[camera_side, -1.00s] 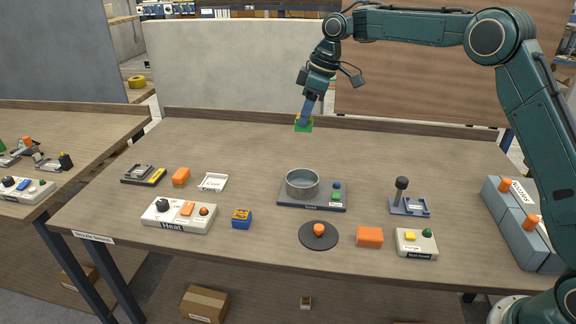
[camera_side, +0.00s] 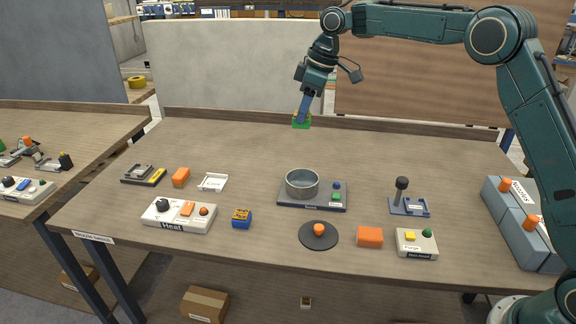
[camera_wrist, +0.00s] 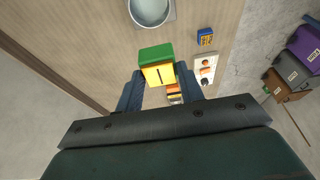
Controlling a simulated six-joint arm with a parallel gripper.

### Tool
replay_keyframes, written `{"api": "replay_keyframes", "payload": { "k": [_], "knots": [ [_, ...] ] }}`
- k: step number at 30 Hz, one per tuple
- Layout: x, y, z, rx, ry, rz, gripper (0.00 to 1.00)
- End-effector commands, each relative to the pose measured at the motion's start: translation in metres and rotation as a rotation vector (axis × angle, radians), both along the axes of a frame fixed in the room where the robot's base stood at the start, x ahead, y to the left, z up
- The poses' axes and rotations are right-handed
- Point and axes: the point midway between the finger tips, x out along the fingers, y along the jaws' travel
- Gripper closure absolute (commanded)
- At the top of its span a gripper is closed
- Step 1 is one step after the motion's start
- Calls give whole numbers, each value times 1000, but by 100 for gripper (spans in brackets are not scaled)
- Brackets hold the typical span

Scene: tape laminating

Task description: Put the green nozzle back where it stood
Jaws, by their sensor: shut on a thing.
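The green nozzle (camera_side: 302,121) is a small green block with a yellow face. My gripper (camera_side: 304,114) is shut on it and holds it over the rear middle of the table in the side view. In the wrist view the nozzle (camera_wrist: 155,54) sits between the two blue fingers of my gripper (camera_wrist: 157,76), yellow face towards the camera. Its underside is hidden, and I cannot tell exactly how high above the table it is.
A grey pot (camera_side: 302,185) stands on a dark base in the middle. In front are the heat panel (camera_side: 178,217), a blue block (camera_side: 241,219), a black disc (camera_side: 318,243) and an orange block (camera_side: 370,237). A joystick-like stand (camera_side: 409,206) is right. The table's rear is clear.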

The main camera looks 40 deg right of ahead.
Motion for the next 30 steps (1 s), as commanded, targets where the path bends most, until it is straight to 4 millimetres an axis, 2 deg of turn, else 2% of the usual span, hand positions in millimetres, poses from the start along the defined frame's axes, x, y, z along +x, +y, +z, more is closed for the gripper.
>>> {"api": "replay_keyframes", "payload": {
  "k": [7,12,16,21,30],
  "knots": [
    [-16,50,-3,10,1,5,88],
    [-35,90,-8,9,2,5,88],
    [-49,114,-12,6,0,4,88],
    [-60,129,-15,0,-2,2,88],
    [-63,133,-19,-2,-1,0,88]
  ]
}}
